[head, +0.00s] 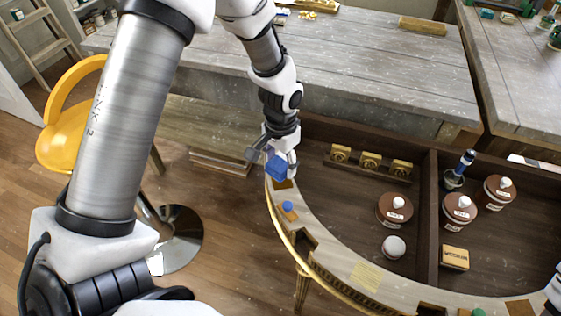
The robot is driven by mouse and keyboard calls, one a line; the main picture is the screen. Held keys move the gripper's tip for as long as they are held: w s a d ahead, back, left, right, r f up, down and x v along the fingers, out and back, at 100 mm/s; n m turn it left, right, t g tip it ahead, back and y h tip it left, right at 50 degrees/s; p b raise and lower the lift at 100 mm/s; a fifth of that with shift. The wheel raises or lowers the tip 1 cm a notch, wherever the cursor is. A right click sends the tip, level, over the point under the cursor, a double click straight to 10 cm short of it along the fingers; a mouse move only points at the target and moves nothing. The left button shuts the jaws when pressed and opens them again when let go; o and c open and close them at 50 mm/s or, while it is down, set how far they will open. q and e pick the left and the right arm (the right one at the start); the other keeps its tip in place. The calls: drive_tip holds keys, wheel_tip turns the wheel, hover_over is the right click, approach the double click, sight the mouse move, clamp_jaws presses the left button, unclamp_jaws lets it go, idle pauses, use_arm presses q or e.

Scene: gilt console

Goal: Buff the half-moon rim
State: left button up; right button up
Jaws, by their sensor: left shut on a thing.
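The half-moon rim (335,252) is a pale curved band with a gilt outer edge. It sweeps from the centre of the head view down to the lower right. My left gripper (279,157) is shut on a blue block (277,169) at the rim's far left end. The block is over or against the rim there; I cannot tell whether it touches. A small blue knob (288,206) sits on the rim just nearer. A pale yellow striped patch (367,274) lies further along it. Only a sliver of my right arm shows at the right edge.
Inside the curve, a dark wooden tray (330,200) holds brown lidded jars (394,208), a white-topped pot (393,247), a brush in a jar (455,178), a labelled box (455,258) and gilt blocks (370,161). A grey bench (360,60) stands behind. A yellow chair (65,140) stands left.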

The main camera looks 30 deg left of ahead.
use_arm(q)
drive_tip(key=shift+r+p, duration=1.9)
drive_tip(key=shift+r, duration=0.3)
